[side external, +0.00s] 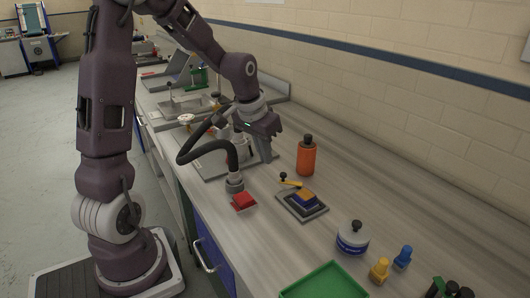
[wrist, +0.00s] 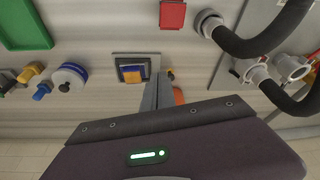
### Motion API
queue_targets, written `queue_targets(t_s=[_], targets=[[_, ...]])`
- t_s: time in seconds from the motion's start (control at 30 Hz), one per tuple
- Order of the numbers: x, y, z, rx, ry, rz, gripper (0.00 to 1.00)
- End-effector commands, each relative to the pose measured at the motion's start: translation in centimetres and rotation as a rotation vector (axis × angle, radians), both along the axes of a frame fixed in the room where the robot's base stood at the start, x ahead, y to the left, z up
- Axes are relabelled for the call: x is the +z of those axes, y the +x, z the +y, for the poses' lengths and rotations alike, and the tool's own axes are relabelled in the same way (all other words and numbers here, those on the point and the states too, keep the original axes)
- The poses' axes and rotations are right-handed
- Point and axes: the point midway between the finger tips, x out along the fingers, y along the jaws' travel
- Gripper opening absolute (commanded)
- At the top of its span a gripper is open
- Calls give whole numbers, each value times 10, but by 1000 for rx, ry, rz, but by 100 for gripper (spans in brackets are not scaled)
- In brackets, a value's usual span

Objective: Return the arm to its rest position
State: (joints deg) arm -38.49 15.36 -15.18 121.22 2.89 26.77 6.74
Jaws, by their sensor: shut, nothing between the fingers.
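My gripper (side external: 267,158) hangs over the bench, fingers pointing down, left of the orange bottle (side external: 306,158) and behind the black hose (side external: 212,141) in the side view. Its fingers (wrist: 165,80) are together in the wrist view, with nothing seen between them. The gripper appears to be above the bench top and apart from the things on it, though its exact height is hard to tell. The orange bottle is mostly hidden behind the fingers in the wrist view.
A dark plate with blue and yellow blocks (side external: 303,199), a red block (side external: 243,201), a white-and-blue jar (side external: 352,239), small yellow (side external: 380,269) and blue (side external: 403,257) bottles and a green tray (side external: 325,282) stand on the bench. A brick wall (side external: 400,60) runs behind.

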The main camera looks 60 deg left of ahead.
Motion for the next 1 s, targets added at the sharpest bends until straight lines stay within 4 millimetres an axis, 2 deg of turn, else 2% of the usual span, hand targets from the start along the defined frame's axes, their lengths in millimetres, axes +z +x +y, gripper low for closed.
queue_targets(t_s=[0.37, 0.47, 0.57, 0.6, 0.7, 0.83, 0.9, 1.0], targets=[[5, -2, -1, -1, -1, 1, 0], [19, -10, -15, -23, 21, -7, 0], [56, -42, -57, -82, 69, -33, 0], [71, -62, -76, -108, 84, -49, 0], [95, -116, -115, -166, 93, -100, 0], [104, -176, -143, -228, 59, -156, 0], [103, -196, -150, -252, 40, -174, 0], [102, -209, -154, -266, 24, -186, 0]])
